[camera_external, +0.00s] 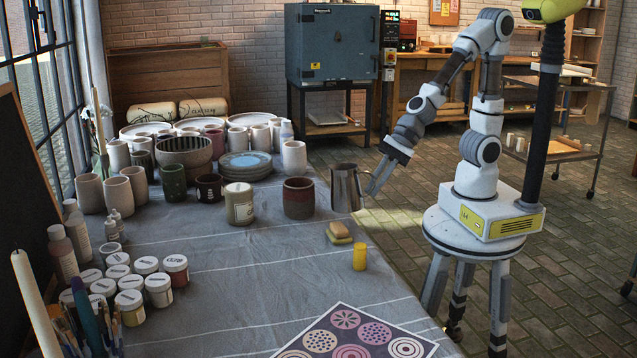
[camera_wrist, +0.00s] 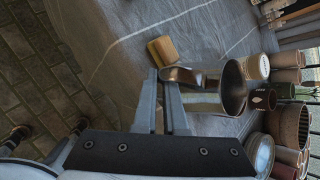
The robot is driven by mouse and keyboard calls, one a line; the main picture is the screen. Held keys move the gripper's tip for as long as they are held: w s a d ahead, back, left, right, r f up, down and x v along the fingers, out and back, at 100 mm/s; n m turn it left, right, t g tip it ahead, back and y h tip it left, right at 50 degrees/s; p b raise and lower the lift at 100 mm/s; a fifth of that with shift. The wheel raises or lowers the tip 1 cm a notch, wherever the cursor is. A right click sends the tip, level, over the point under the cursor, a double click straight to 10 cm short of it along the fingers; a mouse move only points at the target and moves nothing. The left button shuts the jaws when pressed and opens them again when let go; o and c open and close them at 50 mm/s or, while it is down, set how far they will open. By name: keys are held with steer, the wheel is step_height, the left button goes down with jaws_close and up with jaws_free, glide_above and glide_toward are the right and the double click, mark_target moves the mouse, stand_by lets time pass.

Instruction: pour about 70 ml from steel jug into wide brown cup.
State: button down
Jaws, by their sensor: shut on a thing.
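The steel jug (camera_external: 345,188) stands upright near the right edge of the cloth-covered table. My gripper (camera_external: 377,177) reaches it from the right, its fingers shut on the jug's handle side. In the wrist view the jug's shiny body (camera_wrist: 205,104) lies just beyond my fingertips (camera_wrist: 165,82). I cannot tell if the jug touches the table. The wide brown cup (camera_external: 298,198) stands upright just left of the jug, with a small gap between them.
A labelled jar (camera_external: 239,203) stands left of the cup. Plates (camera_external: 245,165), bowls and several cups crowd the back. Paint jars (camera_external: 130,300) fill the front left. The middle of the cloth is clear.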

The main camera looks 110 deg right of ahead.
mark_target(353, 178)
steer(key=shift+w+d+r+g+p, duration=0.1)
steer(key=shift+r+g+p, duration=0.05)
steer(key=shift+r+p, duration=0.3)
steer(key=shift+w+d+r+g+p, duration=0.1)
steer(key=shift+r+g+p, duration=0.05)
steer(key=shift+r+p, duration=0.3)
steer(key=w+d+r+m+g+y+p, duration=0.2)
steer(key=w+d+r+g+y+p, duration=0.1)
steer(key=p, duration=1.2)
steer(key=shift+w+d+r, duration=0.2)
steer(key=shift+r, duration=0.15)
steer(key=g+y+p, duration=0.1)
steer(key=p, duration=0.3)
steer(key=w+d+r+m+g+y+p, duration=0.1)
steer(key=p, duration=0.3)
steer(key=w+d+r+g+y+p, duration=0.1)
steer(key=p, duration=0.3)
steer(key=shift+w+r+m+y, duration=0.25)
steer(key=shift+m+y, duration=0.15)
steer(key=shift+w+d+r+m+g+y+p, duration=0.3)
steer(key=shift+w+d+r+g+y+p, duration=0.15)
steer(key=shift+p, duration=0.4)
